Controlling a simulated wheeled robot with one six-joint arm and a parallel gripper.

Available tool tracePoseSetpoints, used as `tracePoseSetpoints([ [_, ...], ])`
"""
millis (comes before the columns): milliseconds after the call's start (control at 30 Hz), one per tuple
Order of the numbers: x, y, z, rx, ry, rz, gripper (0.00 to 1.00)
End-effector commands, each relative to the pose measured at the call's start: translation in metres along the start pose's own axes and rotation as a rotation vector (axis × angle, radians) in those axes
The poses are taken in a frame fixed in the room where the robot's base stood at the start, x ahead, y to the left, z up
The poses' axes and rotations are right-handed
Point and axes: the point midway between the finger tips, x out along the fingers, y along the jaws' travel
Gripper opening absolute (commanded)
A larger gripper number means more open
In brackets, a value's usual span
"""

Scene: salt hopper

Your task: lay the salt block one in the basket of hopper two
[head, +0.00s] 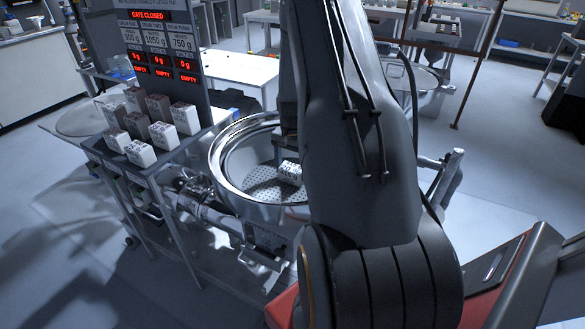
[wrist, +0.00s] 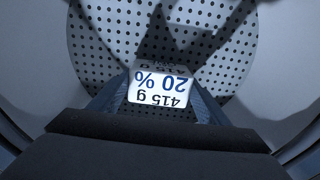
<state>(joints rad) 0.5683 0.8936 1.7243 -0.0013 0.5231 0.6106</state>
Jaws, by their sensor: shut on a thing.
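A white salt block (head: 290,172) is held low inside the round basket (head: 262,185) of the near steel hopper (head: 222,160). In the wrist view the block (wrist: 160,88) reads "415 g 20 %", upside down. My gripper (wrist: 158,100) is shut on it, one finger on each side. The basket's perforated floor (wrist: 100,45) lies beyond the block. I cannot tell whether the block touches the floor. In the head view my arm hides most of the gripper and the hopper's right side. I cannot read a number on the hopper.
Several white and brown blocks (head: 163,135) stand on a rack shelf left of the hopper. A sign (head: 152,50) above them reads "GATE CLOSED", with three columns at 0 g and "EMPTY". Another round hopper (head: 428,80) stands behind my arm. The basket floor around the block looks clear.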

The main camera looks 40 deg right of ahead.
Motion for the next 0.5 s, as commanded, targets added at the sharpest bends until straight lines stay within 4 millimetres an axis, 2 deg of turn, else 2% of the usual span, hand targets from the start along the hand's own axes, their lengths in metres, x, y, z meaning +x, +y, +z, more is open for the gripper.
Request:
tracePoseSetpoints([
  [333,0.0029,-0.0002,-0.0006,0.001,0.001,0.0,0.35],
  [367,0.0036,0.0001,-0.0003,0.001,0.0,0.0,0.72],
  [467,0.0028,0.0002,-0.0003,0.001,0.0,0.0,0.89],
  [500,0.0028,0.0002,-0.0003,0.001,0.0,0.0,0.89],
])
